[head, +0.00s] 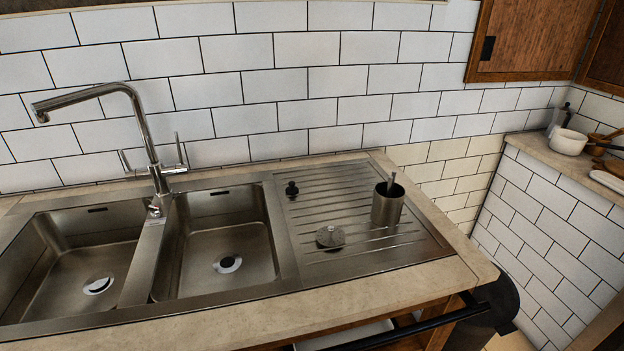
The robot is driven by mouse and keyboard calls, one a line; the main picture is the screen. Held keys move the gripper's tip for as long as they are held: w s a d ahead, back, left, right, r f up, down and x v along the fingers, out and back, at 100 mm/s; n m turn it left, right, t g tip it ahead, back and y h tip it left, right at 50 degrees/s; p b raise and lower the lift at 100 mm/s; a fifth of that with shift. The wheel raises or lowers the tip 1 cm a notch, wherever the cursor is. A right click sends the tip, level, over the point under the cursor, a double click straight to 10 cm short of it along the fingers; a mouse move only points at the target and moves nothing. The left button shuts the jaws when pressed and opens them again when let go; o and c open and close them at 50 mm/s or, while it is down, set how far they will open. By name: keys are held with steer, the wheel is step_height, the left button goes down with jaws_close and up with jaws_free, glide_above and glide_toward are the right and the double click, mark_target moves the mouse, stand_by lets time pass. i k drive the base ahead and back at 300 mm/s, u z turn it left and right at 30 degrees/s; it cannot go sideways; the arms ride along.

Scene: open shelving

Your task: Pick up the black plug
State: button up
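A small black plug (292,189) stands on the ribbed metal drainboard (330,265), near its back left corner, just right of the right-hand sink basin. It looks knob-shaped with a wider base. Nothing covers it. My gripper is not in the head view.
A metal cup (387,205) with a utensil in it stands on the drainboard's right side. A round grey strainer-like disc (330,236) lies nearer the front. A tall faucet (150,150) rises behind two basins, and a tiled wall (300,110) closes the back.

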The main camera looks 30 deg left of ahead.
mark_target(291, 190)
steer(key=u, duration=0.35)
steer(key=i, duration=0.6)
steer(key=u, duration=0.85)
steer(key=i, duration=0.3)
steer(key=u, duration=0.3)
